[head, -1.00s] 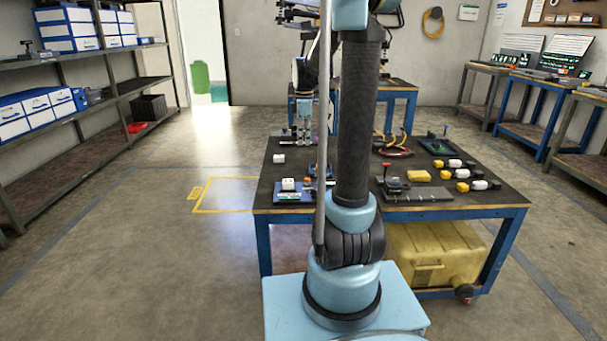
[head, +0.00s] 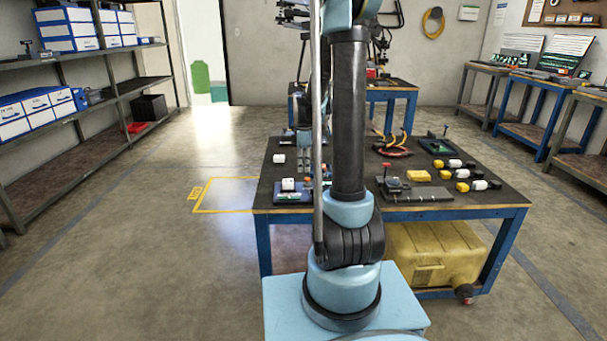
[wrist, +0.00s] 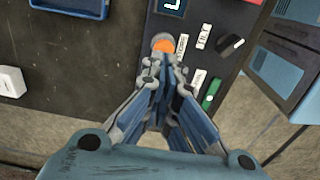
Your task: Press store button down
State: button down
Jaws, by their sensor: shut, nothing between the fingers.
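In the wrist view, a dark control panel (wrist: 190,60) carries a round orange button (wrist: 162,45) in a grey ring. A white label, seemingly the store label (wrist: 182,46), lies just right of it. My gripper (wrist: 163,68) is shut and empty. Its fingertips appear just short of the orange button in the picture; I cannot tell whether they touch it. In the head view, my gripper (head: 304,153) hangs above the left part of the worktable, partly hidden by my arm.
On the panel are a black knob (wrist: 231,46) and a green part (wrist: 210,94). A white block (wrist: 10,81) lies on the table. Floor is clear at left.

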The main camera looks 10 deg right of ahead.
aim_at(304, 183)
jog(key=shift+f, duration=1.4)
jog(key=shift+f, duration=0.6)
jog(key=shift+s+f, duration=0.1)
jog(key=shift+f, duration=0.15)
jog(key=shift+s+r, duration=0.1)
jog(key=shift+s, duration=0.3)
jog(key=shift+w, duration=0.15)
jog(key=shift+w+r, duration=0.4)
notch_tip(304, 183, up, 13)
jog(key=shift+s+r, duration=0.15)
jog(key=shift+s, duration=0.3)
